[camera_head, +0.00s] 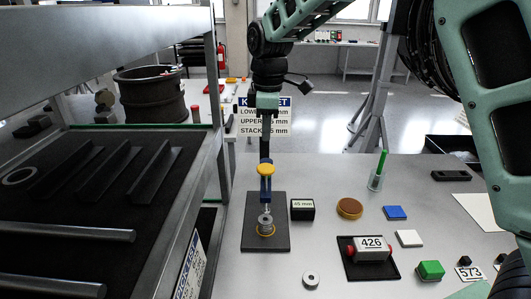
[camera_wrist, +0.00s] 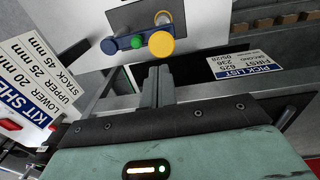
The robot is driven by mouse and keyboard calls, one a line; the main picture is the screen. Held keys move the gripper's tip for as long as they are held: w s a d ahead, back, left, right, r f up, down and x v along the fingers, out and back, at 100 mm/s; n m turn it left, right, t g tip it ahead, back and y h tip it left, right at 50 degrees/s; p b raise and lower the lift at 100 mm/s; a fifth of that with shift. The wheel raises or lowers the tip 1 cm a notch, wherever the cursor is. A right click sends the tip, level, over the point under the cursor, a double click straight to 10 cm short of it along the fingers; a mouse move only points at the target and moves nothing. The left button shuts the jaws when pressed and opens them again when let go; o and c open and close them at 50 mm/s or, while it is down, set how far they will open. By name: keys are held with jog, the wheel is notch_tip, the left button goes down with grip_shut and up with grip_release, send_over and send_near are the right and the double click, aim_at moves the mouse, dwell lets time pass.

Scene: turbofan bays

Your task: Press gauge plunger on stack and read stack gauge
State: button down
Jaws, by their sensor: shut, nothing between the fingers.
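The gauge (camera_head: 266,185) stands upright on the stack (camera_head: 265,226), with a yellow round top and a blue stem. The stack is grey, with a yellow ring around its foot, on a dark plate (camera_head: 250,242). My gripper (camera_head: 265,150) points down, shut and empty, close above the gauge top. I cannot tell whether it touches. In the wrist view, my shut fingers (camera_wrist: 158,70) are just below a yellow disc (camera_wrist: 161,43) beside a green button (camera_wrist: 137,42) and blue parts. No gauge reading is legible.
A block marked 45 mm (camera_head: 302,209) is close right of the plate. A red-ended part marked 426 (camera_head: 369,248) and a washer (camera_head: 311,279) lie nearer. A metal shelf frame (camera_head: 213,150) stands close left. The kit sheet (camera_head: 264,116) is behind.

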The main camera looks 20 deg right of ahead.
jog(key=shift+r, duration=1.1)
